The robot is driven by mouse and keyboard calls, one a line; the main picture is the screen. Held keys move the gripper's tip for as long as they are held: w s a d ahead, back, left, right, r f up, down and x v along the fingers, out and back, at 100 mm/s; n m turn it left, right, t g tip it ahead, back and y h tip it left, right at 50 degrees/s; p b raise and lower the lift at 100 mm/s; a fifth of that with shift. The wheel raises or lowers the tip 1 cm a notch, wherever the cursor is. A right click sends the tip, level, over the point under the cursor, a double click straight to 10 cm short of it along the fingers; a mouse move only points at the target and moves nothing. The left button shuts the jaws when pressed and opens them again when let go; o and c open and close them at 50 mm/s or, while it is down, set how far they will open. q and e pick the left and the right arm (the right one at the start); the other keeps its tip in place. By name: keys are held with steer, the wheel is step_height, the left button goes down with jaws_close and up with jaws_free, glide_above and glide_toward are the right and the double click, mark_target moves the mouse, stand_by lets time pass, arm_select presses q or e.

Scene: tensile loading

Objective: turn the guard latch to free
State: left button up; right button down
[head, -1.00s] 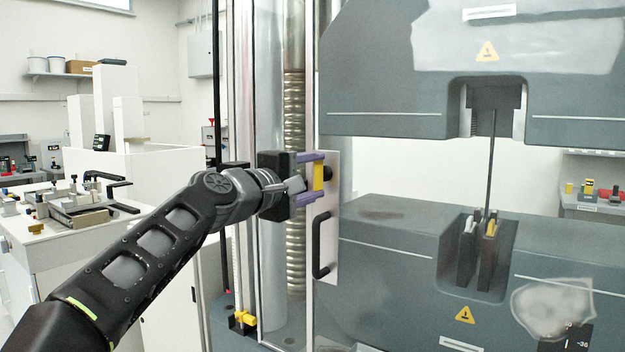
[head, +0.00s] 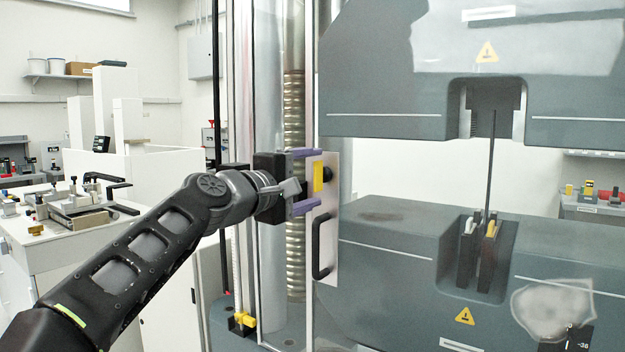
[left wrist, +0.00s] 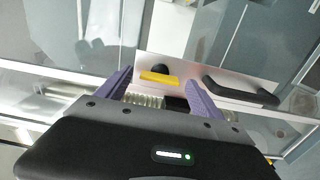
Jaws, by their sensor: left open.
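The guard latch (head: 318,179) is a small yellow bar on a pale plate (head: 330,240) at the guard's edge, beside a black knob. It stands upright in the head view. My left gripper (head: 321,181) is open, with purple fingers above and below the latch. In the left wrist view the yellow latch (left wrist: 160,78) lies crosswise between the open fingers (left wrist: 160,76), with gaps at both ends. The black knob (left wrist: 160,68) shows just beyond it. Nothing is held. My right gripper is out of view.
A black guard handle (head: 321,247) sits just below the latch. The testing machine's grey lower head (head: 400,245) and upper head (head: 400,90) stand to the right, with a thin dark rod (head: 491,160) upright between them. A bench with fixtures (head: 80,210) is at left.

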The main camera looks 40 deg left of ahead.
arm_select(q)
steer(key=s, duration=0.7)
steer(key=shift+b, duration=0.4)
steer(key=shift+f, duration=0.1)
